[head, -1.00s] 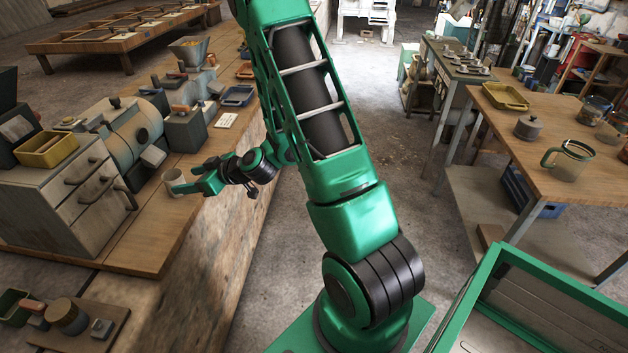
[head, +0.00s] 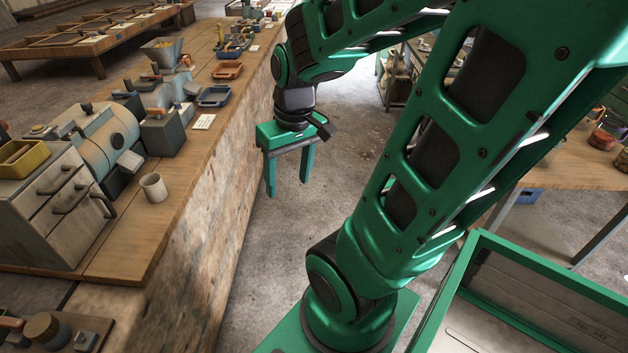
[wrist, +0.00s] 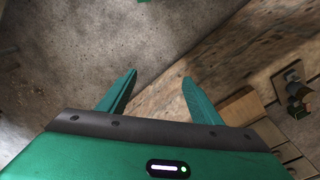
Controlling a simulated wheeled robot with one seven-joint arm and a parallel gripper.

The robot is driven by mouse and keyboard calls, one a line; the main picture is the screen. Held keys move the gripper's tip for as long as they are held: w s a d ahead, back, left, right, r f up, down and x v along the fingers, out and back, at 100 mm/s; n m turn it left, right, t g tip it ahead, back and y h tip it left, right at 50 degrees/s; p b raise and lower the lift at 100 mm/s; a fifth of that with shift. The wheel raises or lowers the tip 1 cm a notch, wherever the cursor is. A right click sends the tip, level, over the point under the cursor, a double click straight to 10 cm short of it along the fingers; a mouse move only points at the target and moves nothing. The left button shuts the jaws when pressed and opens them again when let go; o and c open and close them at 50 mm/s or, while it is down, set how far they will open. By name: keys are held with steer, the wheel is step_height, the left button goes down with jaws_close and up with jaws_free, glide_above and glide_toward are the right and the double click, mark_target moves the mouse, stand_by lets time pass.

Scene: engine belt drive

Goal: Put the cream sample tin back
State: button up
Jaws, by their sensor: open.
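A cream cylindrical tin (head: 154,188), open at the top like a cup, stands upright on the wooden bench (head: 178,222) at the left in the head view, near the bench edge. My gripper (head: 287,188) hangs over the floor to the right of that bench, pointing down, apart from the tin. Its jaws are open with nothing between them. In the wrist view my gripper (wrist: 160,78) also shows spread, empty fingers, with floor and the bench's side beyond. The tin is not seen in the wrist view.
A grey drawer cabinet (head: 62,212) and a pale blue drum machine (head: 100,138) stand left of the tin. A blue tray (head: 215,96) and an orange tray (head: 227,70) lie farther along the bench. Floor is clear below my gripper. My arm hides much of the right side.

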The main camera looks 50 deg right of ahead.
steer(key=s+r+m+g, duration=0.1)
steer(key=s+r+m, duration=0.1)
steer(key=s, duration=0.5)
steer(key=shift+s+d+r+m+g, duration=0.3)
steer(key=shift+s+d+m, duration=0.1)
steer(key=shift+m, duration=0.3)
